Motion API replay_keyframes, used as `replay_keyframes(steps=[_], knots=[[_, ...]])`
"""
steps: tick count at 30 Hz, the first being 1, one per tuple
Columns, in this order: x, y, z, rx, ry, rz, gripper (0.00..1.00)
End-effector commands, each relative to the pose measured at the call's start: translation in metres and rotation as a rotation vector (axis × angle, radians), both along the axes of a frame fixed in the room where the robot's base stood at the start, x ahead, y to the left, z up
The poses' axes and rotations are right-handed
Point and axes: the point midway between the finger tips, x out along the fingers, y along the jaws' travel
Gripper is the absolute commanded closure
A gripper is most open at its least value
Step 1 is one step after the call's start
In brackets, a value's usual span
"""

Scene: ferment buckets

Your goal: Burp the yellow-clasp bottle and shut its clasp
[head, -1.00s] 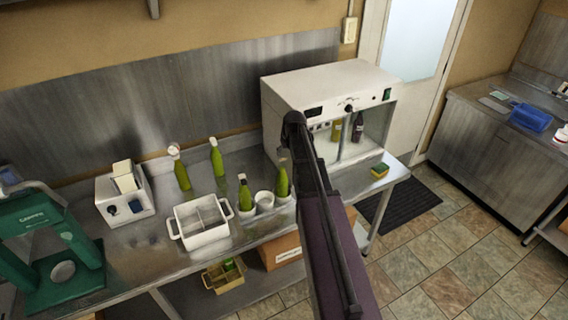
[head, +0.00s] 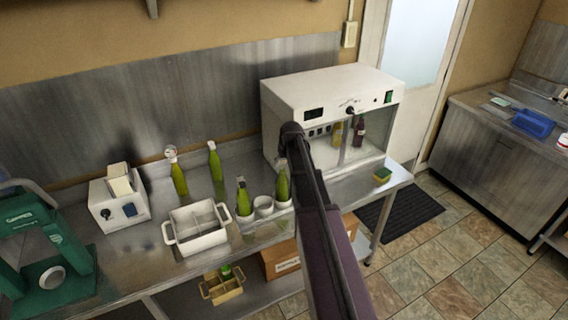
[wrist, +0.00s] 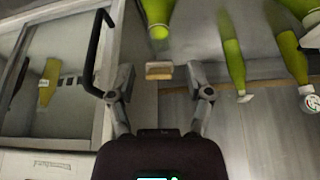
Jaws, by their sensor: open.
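Several green bottles stand on the steel bench in the head view: two at the back (head: 179,180) (head: 216,164) and two in a white holder, left (head: 244,203) and right (head: 283,188). I cannot make out a yellow clasp on any of them. My gripper (wrist: 165,88) shows in the wrist view with its fingers apart; my arm hides it in the head view. A green bottle neck (wrist: 158,20) enters from the top of the wrist view. A small tan and pale block (wrist: 158,71) appears between the fingers, apart from both; I cannot tell what it is.
The white cabinet (head: 290,95) holds a yellow bottle (head: 337,135) and a dark bottle (head: 360,132). A white divided tray (head: 180,242), a white device (head: 120,208), a green press (head: 30,225) and a sponge (head: 382,174) are on the bench. The cabinet's dark handle (wrist: 93,50) is beside my gripper.

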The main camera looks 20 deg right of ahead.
Motion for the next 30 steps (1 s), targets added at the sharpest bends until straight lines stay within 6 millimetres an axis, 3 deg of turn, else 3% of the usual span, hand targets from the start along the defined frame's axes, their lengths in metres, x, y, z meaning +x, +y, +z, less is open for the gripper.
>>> replay_keyframes(steps=[7,8,14,30], knots=[[0.0001,0.0000,0.0001,0.000,0.000,0.000,0.34],[0.0001,0.0000,0.0001,0.000,0.000,0.000,0.40],[0.0000,0.0000,0.0001,0.000,0.000,0.000,1.00],[-0.0058,-0.0093,-0.0037,-0.004,-0.031,-0.011,1.00]])
